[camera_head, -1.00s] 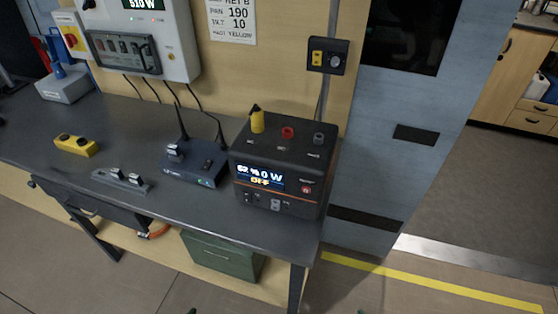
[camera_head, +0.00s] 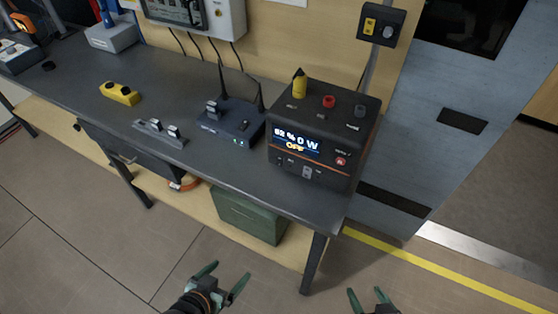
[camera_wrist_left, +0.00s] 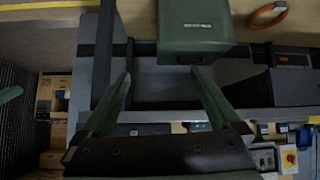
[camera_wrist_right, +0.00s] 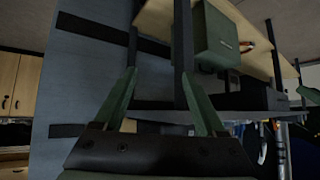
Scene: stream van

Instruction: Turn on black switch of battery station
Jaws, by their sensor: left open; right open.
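The battery station (camera_head: 322,130) is a black box with an orange stripe at the right end of the dark bench. Its front display (camera_head: 298,141) reads 82 %, 0 W and OFF. Small controls sit below the display, including a greyish switch (camera_head: 306,172), and a red round button (camera_head: 341,161) is at the right. On its top are a yellow knob, a red one and a dark one. My left gripper (camera_head: 227,271) is open and empty, low in front of the bench. My right gripper (camera_head: 366,292) is open and empty at the bottom edge, partly cut off.
A router (camera_head: 228,125) with two antennas stands left of the station. A lever panel (camera_head: 160,132) and a yellow two-button box (camera_head: 119,94) lie further left. A green box (camera_head: 250,215) is on the shelf below. The floor in front is free.

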